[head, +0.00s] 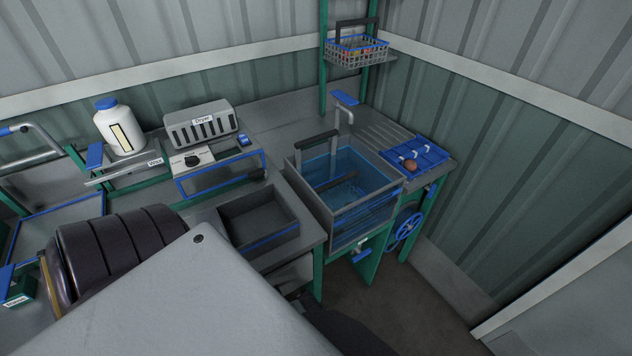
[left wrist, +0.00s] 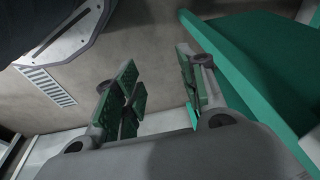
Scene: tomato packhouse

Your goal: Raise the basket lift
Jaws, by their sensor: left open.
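A wire basket (head: 357,50) with a dark handle and blue rim hangs high between green uprights (head: 324,60) behind the sink; red and yellow items show in it. A blue handwheel (head: 409,227) is on the front right of the sink stand, below a blue tray. I cannot tell which part works the lift. My left gripper (left wrist: 157,78) shows only in the left wrist view, open and empty, with a green panel (left wrist: 250,65) to its right and the floor beyond. My right gripper is in neither view.
A blue tray (head: 415,155) holds a round reddish item. A dark bin (head: 258,215), dryer (head: 200,124) and white bottle (head: 119,126) stand left. Floor (head: 400,310) is clear in front.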

